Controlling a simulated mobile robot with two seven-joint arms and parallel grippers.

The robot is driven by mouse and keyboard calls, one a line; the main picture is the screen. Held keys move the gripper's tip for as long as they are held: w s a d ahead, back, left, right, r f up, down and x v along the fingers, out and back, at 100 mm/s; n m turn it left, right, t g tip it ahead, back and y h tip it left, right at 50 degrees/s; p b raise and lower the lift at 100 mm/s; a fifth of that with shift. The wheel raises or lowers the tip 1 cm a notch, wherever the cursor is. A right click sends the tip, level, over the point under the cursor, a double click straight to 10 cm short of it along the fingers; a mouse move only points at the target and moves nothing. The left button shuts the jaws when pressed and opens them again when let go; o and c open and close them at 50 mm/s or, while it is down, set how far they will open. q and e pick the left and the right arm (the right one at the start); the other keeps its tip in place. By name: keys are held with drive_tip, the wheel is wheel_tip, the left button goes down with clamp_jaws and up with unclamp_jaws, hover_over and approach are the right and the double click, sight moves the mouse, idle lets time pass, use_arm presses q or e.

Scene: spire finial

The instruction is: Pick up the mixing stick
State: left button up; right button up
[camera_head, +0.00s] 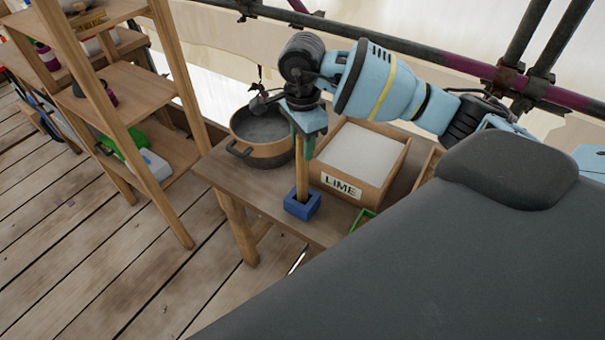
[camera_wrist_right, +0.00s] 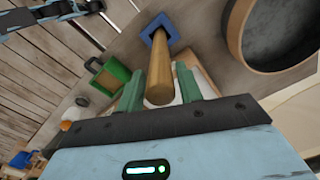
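The mixing stick (camera_head: 302,178) is a plain wooden rod standing upright in a blue block (camera_head: 302,207) on the table. In the right wrist view the stick (camera_wrist_right: 161,80) points its top end toward the camera, with the blue block (camera_wrist_right: 160,28) behind it. My right gripper (camera_head: 305,138) is above the block at the stick's upper part. Its green fingers (camera_wrist_right: 161,90) are open, one on each side of the stick, with a small gap showing on both sides. My left gripper does not show.
A dark pot (camera_head: 262,138) stands left of the stick on the wooden table (camera_head: 232,178). A box marked LIME (camera_head: 345,187) stands close on the right, with a green-edged item (camera_head: 362,219) in front. A wooden shelf (camera_head: 128,88) stands left. Scaffold pipes run behind.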

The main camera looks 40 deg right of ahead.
clamp_jaws()
drive_tip(key=shift+r, duration=0.1)
